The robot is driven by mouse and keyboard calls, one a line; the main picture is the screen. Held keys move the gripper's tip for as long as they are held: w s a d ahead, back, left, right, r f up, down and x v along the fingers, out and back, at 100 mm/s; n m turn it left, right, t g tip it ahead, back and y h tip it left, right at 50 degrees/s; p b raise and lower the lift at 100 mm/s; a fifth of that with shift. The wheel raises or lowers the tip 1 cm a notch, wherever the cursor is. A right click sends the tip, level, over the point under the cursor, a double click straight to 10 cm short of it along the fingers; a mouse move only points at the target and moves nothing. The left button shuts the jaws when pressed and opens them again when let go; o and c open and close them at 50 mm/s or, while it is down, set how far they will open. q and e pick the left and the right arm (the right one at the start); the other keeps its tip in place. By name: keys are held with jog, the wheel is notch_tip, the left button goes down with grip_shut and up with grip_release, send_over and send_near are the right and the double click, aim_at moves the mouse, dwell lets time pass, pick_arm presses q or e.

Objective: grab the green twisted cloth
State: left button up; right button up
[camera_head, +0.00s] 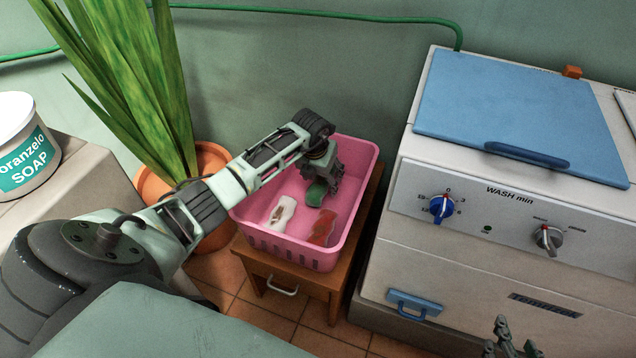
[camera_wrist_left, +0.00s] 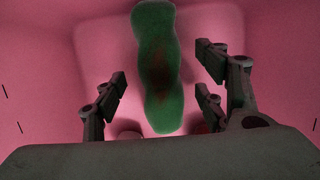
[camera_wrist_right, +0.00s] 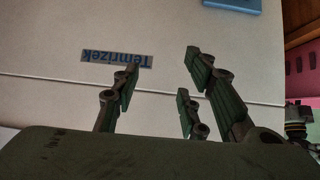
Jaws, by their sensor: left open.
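The green twisted cloth (camera_head: 316,193) lies in the pink basket (camera_head: 352,150), partly hidden by my left gripper in the head view. My left gripper (camera_head: 328,180) is inside the basket, just over the cloth. In the left wrist view the green cloth (camera_wrist_left: 155,65) runs lengthwise between the open fingers of my left gripper (camera_wrist_left: 160,92), with space on both sides. My right gripper (camera_head: 508,345) is at the bottom right edge of the head view. In the right wrist view its fingers (camera_wrist_right: 160,95) are spread and empty, facing the washer front.
A white cloth (camera_head: 281,214) and a red cloth (camera_head: 322,228) also lie in the basket. The basket stands on a wooden stool (camera_head: 318,283). A washing machine (camera_head: 500,200) is close on the right; a potted plant (camera_head: 150,95) and soap tub (camera_head: 25,150) are left.

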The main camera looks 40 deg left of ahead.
pick_arm(q)
jog(key=shift+w+f+b, duration=0.15)
jog(key=shift+f+b, duration=0.15)
jog(key=shift+f, duration=0.3)
pick_arm(e)
jog(key=w+a+r+t, duration=0.1)
jog(key=r, duration=0.1)
jog(key=w+a+r+t+y, duration=0.1)
jog(key=w, duration=0.1)
jog(key=shift+w+a+r+t, duration=0.15)
jog(key=shift+a+r+t, duration=0.05)
jog(key=shift+r+t, duration=0.15)
pick_arm(q)
jog(key=shift+c, duration=0.6)
jog(key=c, duration=1.3)
